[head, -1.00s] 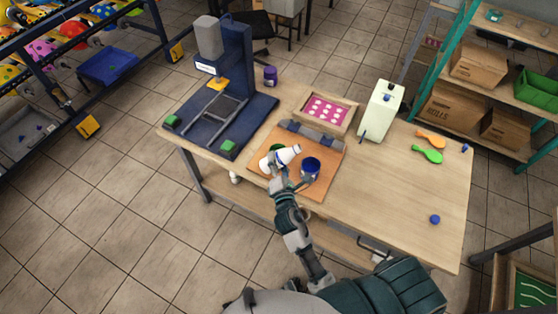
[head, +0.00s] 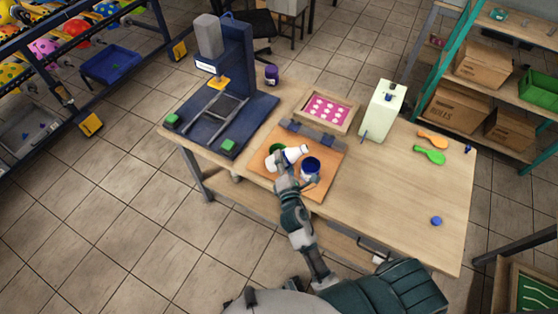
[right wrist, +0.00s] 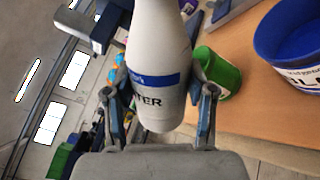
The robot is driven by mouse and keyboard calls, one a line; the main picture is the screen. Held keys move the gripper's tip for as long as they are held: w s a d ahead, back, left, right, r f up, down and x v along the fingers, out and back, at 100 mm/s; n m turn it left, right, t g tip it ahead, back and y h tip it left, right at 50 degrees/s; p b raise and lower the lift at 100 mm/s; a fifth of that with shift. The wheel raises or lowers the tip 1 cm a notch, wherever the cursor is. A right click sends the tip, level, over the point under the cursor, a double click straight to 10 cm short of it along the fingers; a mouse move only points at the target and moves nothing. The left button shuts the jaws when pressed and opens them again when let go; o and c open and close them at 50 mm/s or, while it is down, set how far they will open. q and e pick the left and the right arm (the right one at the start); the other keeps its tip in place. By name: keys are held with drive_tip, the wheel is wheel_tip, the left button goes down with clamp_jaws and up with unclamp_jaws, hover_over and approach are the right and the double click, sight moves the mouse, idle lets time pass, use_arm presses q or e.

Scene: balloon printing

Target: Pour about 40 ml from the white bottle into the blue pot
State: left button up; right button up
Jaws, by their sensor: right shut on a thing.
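The white bottle (head: 287,157) is tilted far over above the orange board, its neck pointing right, near the blue pot (head: 310,168). My right gripper (head: 281,166) is shut on the bottle's body. In the right wrist view the bottle (right wrist: 157,45) sits between the fingers (right wrist: 158,88), with a blue band and dark letters ending in "TER". The blue pot (right wrist: 292,42) shows there at the right, open-topped, with a white label. I see no liquid stream, and the bottle's mouth is out of the wrist view. My left gripper is not in view.
A green pot (head: 276,148) stands on the board (head: 329,155), partly behind the bottle. A blue press (head: 236,75) stands left, a pink-and-white framed screen (head: 328,108) behind, and a pale container (head: 383,110) at right. The table's right part (head: 385,190) is mostly clear.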

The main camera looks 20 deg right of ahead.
drive_tip(key=shift+d+f, duration=0.15)
drive_tip(key=shift+d, duration=0.6)
drive_tip(key=shift+a+m, duration=0.15)
drive_tip(key=shift+m, duration=0.25)
drive_tip(key=shift+a, duration=0.7)
drive_tip(key=shift+d+f+m, duration=0.15)
drive_tip(key=shift+d+m, duration=0.05)
drive_tip(key=shift+d, duration=0.45)
drive_tip(key=shift+d+f+m, duration=0.1)
drive_tip(key=shift+d+m, duration=0.1)
drive_tip(key=shift+d, duration=0.45)
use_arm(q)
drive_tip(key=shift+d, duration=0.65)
use_arm(e)
drive_tip(key=shift+a, duration=0.35)
drive_tip(key=shift+d+f, duration=0.1)
drive_tip(key=shift+d, duration=0.25)
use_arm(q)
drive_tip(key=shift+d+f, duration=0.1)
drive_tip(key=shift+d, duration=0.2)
use_arm(e)
drive_tip(key=shift+f+m, duration=0.1)
drive_tip(key=shift+m, duration=0.3)
use_arm(q)
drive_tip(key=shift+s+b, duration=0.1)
drive_tip(key=shift+b, duration=0.2)
